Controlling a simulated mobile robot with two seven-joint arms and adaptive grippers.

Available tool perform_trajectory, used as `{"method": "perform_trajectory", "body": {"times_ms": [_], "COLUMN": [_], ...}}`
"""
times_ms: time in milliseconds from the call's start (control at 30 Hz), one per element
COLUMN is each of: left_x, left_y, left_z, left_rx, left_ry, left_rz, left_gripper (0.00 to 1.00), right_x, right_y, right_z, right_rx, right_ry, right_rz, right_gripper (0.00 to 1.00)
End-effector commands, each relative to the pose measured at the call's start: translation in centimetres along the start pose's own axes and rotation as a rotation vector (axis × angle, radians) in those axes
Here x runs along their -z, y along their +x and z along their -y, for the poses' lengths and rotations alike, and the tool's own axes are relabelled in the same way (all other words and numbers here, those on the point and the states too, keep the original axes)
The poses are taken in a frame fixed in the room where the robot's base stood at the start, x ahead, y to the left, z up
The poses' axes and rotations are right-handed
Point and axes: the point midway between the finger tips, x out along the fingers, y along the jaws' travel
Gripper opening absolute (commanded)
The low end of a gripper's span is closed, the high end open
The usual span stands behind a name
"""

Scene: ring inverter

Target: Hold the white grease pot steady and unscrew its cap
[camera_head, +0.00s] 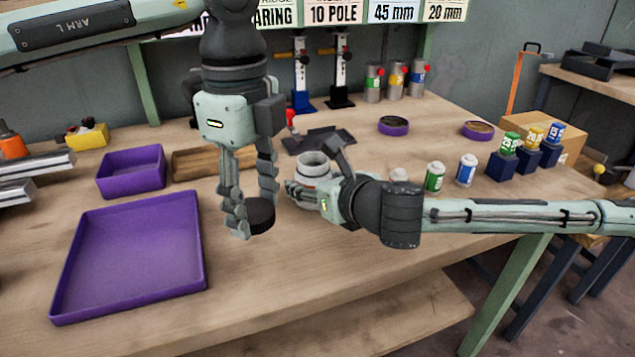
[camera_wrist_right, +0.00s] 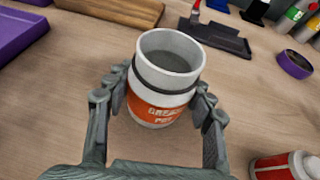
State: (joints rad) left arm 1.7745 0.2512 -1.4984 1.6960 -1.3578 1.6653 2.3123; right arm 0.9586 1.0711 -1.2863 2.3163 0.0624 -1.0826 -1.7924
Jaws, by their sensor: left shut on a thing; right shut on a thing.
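The white grease pot (camera_head: 313,166) stands upright on the bench with its top open. In the right wrist view the pot (camera_wrist_right: 163,80) shows an orange label, a dark band below its rim and a grey inside. My right gripper (camera_wrist_right: 160,98) is shut around its sides; in the head view the right gripper (camera_head: 312,190) reaches it from the right. My left gripper (camera_head: 254,218) points down, to the left of the pot and nearer the front, shut on the black cap (camera_head: 261,216). The cap is off the pot and held at or just above the bench; a gap beneath cannot be told.
A large purple tray (camera_head: 130,250) lies to the left, with a smaller purple bin (camera_head: 131,171) behind it. A dark flat fixture (camera_head: 318,140) lies behind the pot. Small white, green and blue cans (camera_head: 435,177) stand to the right, behind my right arm.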

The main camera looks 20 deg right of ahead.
Motion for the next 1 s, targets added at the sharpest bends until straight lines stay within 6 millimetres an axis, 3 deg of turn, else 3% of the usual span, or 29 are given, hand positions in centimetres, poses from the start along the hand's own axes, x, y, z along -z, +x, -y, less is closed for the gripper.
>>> {"method": "perform_trajectory", "body": {"times_ms": [300, 333, 500, 1000], "left_x": [0.00, 0.00, 0.00, 0.01], "left_y": [-0.07, -0.08, -0.09, -0.71], "left_z": [0.00, 0.00, 0.00, 0.00], "left_rx": [0.001, 0.001, 0.001, 0.001], "left_ry": [0.000, 0.000, 0.000, 0.000], "left_rz": [0.000, 0.000, 0.000, 0.000], "left_gripper": [0.14, 0.14, 0.14, 0.14], "right_x": [0.29, 0.34, 0.27, -0.54], "right_y": [0.09, 0.11, 0.09, -0.09], "right_z": [0.02, 0.03, 0.04, 0.30], "right_rx": [0.001, 0.001, 0.001, 0.001], "right_ry": [0.001, 0.001, 0.001, 0.000], "right_rz": [-0.003, -0.004, -0.003, -0.004], "right_gripper": [0.00, 0.54, 0.74, 0.74]}}
